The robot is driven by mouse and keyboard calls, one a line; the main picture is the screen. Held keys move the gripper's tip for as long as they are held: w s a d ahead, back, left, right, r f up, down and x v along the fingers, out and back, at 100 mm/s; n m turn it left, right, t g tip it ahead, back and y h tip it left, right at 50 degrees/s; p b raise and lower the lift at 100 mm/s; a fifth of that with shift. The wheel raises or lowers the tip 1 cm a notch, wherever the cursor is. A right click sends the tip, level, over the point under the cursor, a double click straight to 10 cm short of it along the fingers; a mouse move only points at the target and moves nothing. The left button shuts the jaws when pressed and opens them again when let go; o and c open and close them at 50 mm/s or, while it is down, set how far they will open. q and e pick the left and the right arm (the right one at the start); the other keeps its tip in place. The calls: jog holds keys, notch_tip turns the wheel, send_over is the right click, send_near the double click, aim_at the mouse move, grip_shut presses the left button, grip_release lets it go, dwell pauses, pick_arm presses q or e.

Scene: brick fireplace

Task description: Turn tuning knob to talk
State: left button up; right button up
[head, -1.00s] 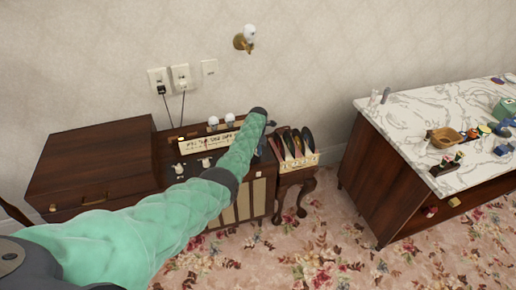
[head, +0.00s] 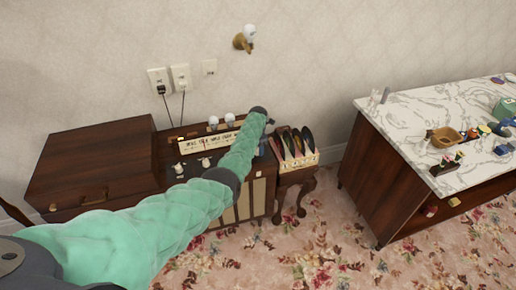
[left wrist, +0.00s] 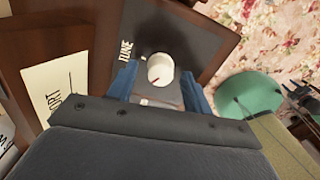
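The radio is a dark wooden cabinet (head: 172,151) with a lit cream dial strip (head: 207,143) and pale knobs (head: 179,169) on its top panel. In the left wrist view, a white tuning knob (left wrist: 160,69) with a red mark sits on a dark panel beside the word TUNE. My left gripper (left wrist: 158,72) is open, with its blue fingers on either side of the knob and gaps visible between. Contact with the knob cannot be told. My right gripper is not seen.
A wooden cabinet (head: 90,165) stands left of the radio. A small table with a record rack (head: 299,160) stands close on its right. A marble-topped counter (head: 415,115) with small objects is further right. Flowered carpet lies clear in front.

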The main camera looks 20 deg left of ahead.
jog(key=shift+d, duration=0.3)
